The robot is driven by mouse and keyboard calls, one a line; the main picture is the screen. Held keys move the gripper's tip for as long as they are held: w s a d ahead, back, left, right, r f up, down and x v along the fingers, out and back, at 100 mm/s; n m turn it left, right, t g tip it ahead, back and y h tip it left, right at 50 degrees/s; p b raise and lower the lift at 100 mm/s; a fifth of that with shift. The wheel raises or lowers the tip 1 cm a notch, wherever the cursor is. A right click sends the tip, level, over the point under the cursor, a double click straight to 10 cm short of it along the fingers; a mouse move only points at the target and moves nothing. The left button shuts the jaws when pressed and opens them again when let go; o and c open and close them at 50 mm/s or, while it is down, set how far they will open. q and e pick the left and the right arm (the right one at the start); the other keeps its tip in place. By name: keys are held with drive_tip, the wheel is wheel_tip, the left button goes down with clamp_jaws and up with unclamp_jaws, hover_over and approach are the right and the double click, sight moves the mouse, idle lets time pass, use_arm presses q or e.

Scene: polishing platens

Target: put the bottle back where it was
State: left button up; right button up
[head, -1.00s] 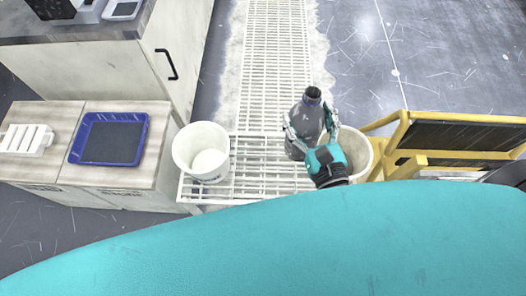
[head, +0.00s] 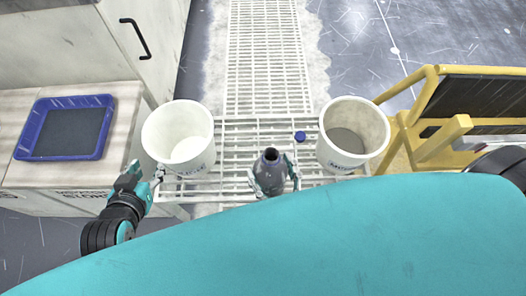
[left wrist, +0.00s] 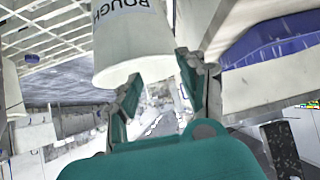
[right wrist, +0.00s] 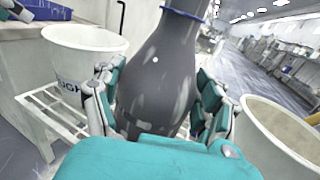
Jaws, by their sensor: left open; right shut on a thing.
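The grey bottle (head: 270,176) is over the white grid rack, between the two white buckets, roughly upright with its dark mouth toward the head camera. My right gripper (head: 274,184) is shut on it; the bottle also fills the middle of the right wrist view (right wrist: 160,75), with a blue ring at its neck. I cannot tell whether its base touches the rack. My left gripper (head: 146,179) is open and empty beside the left bucket (head: 179,140). In the left wrist view, that bucket (left wrist: 130,40), lettered "ROUGH", shows just beyond the left fingers (left wrist: 160,75).
A small round blue item (head: 300,137) lies on the rack (head: 250,130) behind the bottle. The right bucket (head: 352,135) holds grey contents. A yellow frame (head: 440,140) stands at right. A blue tray (head: 68,128) sits on the left cabinet.

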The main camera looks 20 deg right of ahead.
drive_tip(key=shift+w+f, duration=0.3)
drive_tip(key=shift+w, duration=0.1)
use_arm(q)
drive_tip(key=w+d+r+t+h+b, duration=0.1)
drive_tip(key=w+r+t+h+b, duration=0.1)
drive_tip(key=r+t, duration=0.3)
drive_tip(key=w+d+r+t+h+b, duration=0.1)
drive_tip(key=r+t, duration=0.5)
drive_tip(key=r, duration=0.7)
drive_tip(key=shift+w+d+r+h+b, duration=0.15)
drive_tip(key=shift+w+d+h+b, duration=0.35)
drive_tip(key=shift+d, duration=0.3)
use_arm(e)
drive_tip(key=w+d+f, duration=0.1)
drive_tip(key=w+f, duration=0.1)
drive_tip(key=w, duration=0.5)
drive_tip(key=w+d+f, duration=0.2)
drive_tip(key=w+f, duration=0.1)
drive_tip(key=w, duration=0.4)
drive_tip(key=shift+w+d, duration=0.15)
drive_tip(key=shift+w, duration=0.15)
use_arm(q)
drive_tip(key=shift+m, duration=0.3)
use_arm(e)
drive_tip(key=shift+f, duration=0.1)
drive_tip(key=o, duration=1.6)
use_arm(q)
drive_tip(key=shift+r+t, duration=0.3)
